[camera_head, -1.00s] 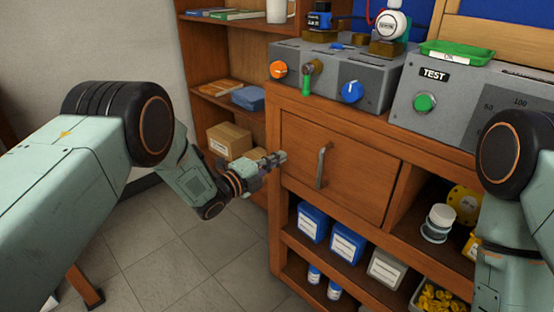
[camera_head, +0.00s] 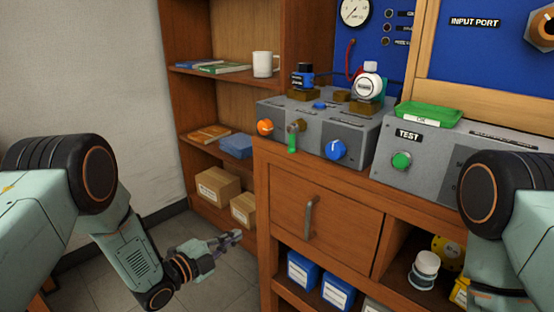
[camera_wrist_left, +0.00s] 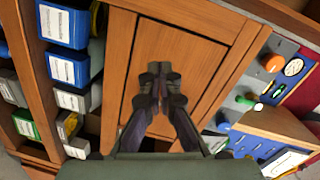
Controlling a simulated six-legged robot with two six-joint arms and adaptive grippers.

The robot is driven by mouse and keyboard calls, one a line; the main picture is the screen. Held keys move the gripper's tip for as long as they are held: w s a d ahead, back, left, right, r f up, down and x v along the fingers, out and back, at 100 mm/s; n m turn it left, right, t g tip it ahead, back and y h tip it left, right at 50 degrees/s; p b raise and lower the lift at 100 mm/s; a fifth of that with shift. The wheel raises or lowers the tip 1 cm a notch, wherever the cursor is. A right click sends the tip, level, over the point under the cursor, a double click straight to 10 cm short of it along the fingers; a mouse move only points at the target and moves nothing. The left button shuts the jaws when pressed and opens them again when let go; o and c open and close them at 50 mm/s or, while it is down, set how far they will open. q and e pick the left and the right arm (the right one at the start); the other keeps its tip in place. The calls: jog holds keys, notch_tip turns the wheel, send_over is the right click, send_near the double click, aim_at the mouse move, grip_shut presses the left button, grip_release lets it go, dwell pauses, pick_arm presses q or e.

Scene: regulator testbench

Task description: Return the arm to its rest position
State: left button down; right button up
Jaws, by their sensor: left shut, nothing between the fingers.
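My left gripper (camera_head: 231,238) is shut and empty in the head view, held low in the air to the left of the wooden cabinet. In the left wrist view, its fingers (camera_wrist_left: 158,72) are together in front of the cabinet's wooden drawer front (camera_wrist_left: 185,55), with nothing between them. The drawer (camera_head: 335,222) looks shut in the head view, and its metal handle (camera_head: 309,218) stands clear of the gripper. My right arm shows at the right edge of the head view; its gripper is out of view.
The grey test unit (camera_head: 330,130) with knobs stands on the cabinet top. A green tray (camera_head: 430,113) rests on a second grey unit to its right. Blue boxes (camera_head: 303,270) fill the shelf below the drawer. Cardboard boxes (camera_head: 217,186) sit on the shelf behind my left gripper.

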pick_arm(q)
jog(key=s+a+f+n+g+y+p, duration=0.1)
jog(key=s+a+f+n+g+y, duration=0.2)
jog(key=s+f+n, duration=0.6)
jog(key=s+a+f+n+g+y+p, duration=0.1)
jog(key=s+a+f+n+g+y, duration=0.1)
jog(key=s+f+n+g+y, duration=0.45)
jog(key=s+a+r+n+g+p, duration=0.1)
jog(key=s+r+n+g, duration=0.1)
jog(key=s, duration=1.2)
jog(key=s+a+r+n+g+p, duration=0.1)
jog(key=s+r+n+g+p, duration=0.1)
jog(key=s, duration=1.2)
jog(key=shift+s+r+n, duration=0.4)
jog(key=shift+r+n, duration=0.15)
jog(key=shift+n, duration=0.6)
jog(key=c, duration=2.1)
grip_release()
jog(key=shift+a+g, duration=0.1)
jog(key=shift+g, duration=0.15)
